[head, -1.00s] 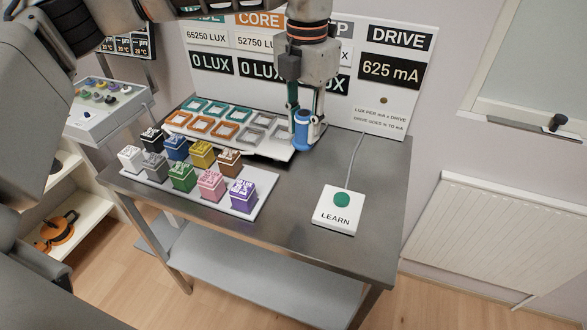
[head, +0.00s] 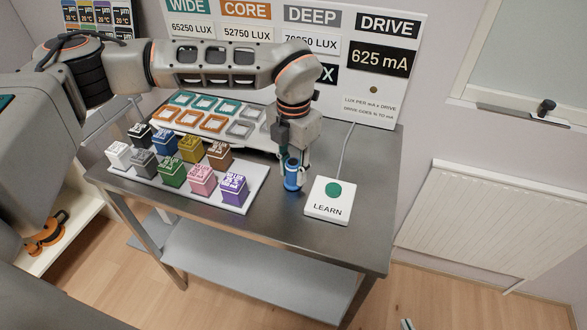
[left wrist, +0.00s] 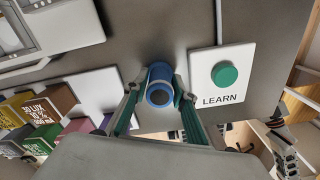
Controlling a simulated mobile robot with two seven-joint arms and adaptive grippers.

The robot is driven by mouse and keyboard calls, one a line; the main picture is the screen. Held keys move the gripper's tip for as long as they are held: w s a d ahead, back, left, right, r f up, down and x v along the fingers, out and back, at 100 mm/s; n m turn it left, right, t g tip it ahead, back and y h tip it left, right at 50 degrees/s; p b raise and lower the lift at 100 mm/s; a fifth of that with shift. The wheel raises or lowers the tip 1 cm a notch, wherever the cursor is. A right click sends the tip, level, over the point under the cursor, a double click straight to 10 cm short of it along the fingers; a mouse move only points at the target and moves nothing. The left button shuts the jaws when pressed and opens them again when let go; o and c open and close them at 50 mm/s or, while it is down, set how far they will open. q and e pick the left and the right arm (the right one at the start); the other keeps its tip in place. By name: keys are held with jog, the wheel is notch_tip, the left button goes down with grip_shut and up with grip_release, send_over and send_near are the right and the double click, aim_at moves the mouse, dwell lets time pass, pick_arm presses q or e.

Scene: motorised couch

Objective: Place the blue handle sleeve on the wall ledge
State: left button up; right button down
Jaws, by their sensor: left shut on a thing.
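The blue handle sleeve (head: 293,178) is a short, upright blue cylinder, held over the steel table just left of the LEARN pad. My left gripper (head: 291,163) points down and is shut on it. In the left wrist view the sleeve (left wrist: 160,85) sits between the two green-padded fingers (left wrist: 158,93), its round end facing the camera. I cannot tell whether its lower end touches the table. The wall ledge (head: 510,108) is a narrow grey strip under the whiteboard at the right. Only a tip of what looks like my right gripper (head: 407,324) shows at the bottom edge.
A dark knob-like object (head: 545,107) is on the ledge's right part. The LEARN pad (head: 328,200) is close beside the sleeve. A tray (head: 259,188) of several coloured blocks lies left. A display board (head: 385,90) stands behind; a radiator (head: 480,220) is below the ledge.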

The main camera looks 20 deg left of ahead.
pick_arm(q)
jog(key=shift+f, duration=0.15)
jog(key=o, duration=0.7)
jog(key=shift+o, duration=1.3)
